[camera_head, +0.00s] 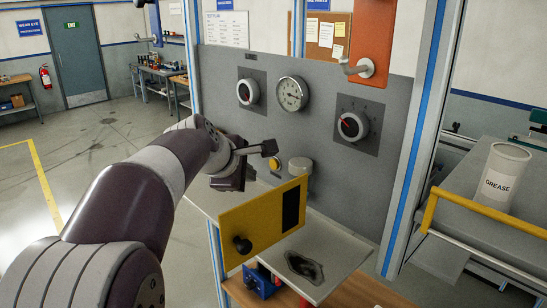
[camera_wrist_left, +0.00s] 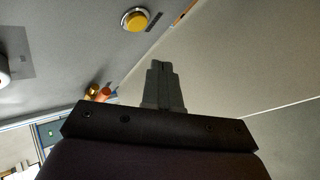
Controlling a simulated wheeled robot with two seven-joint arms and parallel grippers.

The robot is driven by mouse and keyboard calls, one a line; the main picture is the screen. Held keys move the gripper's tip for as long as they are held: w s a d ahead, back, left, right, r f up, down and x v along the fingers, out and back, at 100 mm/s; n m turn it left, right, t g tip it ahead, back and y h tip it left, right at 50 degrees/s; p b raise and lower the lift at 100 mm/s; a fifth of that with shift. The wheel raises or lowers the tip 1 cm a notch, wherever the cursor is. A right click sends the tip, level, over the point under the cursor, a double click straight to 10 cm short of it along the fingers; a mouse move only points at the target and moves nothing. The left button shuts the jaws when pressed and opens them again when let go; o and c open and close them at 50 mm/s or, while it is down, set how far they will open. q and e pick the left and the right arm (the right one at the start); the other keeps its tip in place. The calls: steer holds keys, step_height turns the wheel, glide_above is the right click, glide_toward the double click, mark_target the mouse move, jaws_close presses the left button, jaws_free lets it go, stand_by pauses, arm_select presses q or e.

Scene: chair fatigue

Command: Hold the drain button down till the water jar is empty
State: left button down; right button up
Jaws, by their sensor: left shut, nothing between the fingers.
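A round yellow button (camera_head: 274,163) in a pale metal ring sits low on the grey panel. It also shows at the top of the left wrist view (camera_wrist_left: 135,19), where a small dark label lies beside it. My left gripper (camera_head: 268,147) is shut and empty. Its fingertips are near the button, apart from it in the left wrist view, where the shut fingers (camera_wrist_left: 161,68) point up the picture. A short, pale grey cylinder (camera_head: 300,168) stands out right of the button; I cannot tell what it is. I cannot make out a water jar. My right gripper is not in view.
A yellow plate (camera_head: 262,222) with a black knob stands in front of the panel, below the gripper. A pale tray (camera_head: 340,250) with a dark stain lies behind it. Dials and a gauge (camera_head: 292,94) sit higher on the panel. A grease tub (camera_head: 500,176) stands at right.

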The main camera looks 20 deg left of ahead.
mark_target(274, 164)
arm_select(q)
steer(key=shift+w+d+r+p, duration=0.1)
steer(key=shift+w+d+p, duration=0.15)
steer(key=shift+w, duration=0.2)
steer(key=shift+w+d+r+p, duration=0.1)
steer(key=shift+w+p, duration=0.2)
steer(key=shift+w, duration=0.1)
steer(key=shift+w+d+f, duration=0.15)
steer(key=shift+w, duration=0.25)
steer(key=shift+w+d+f, duration=0.1)
steer(key=shift+w, duration=0.25)
steer(key=shift+s, duration=0.1)
steer(key=shift+r+p, duration=0.1)
steer(key=shift+p, duration=0.2)
stand_by(0.4)
steer(key=shift+w+d, duration=0.15)
steer(key=shift+w, duration=0.3)
steer(key=shift+w+d+p, duration=0.15)
steer(key=shift+w+p, duration=0.15)
steer(key=shift+p, duration=0.25)
stand_by(4.6)
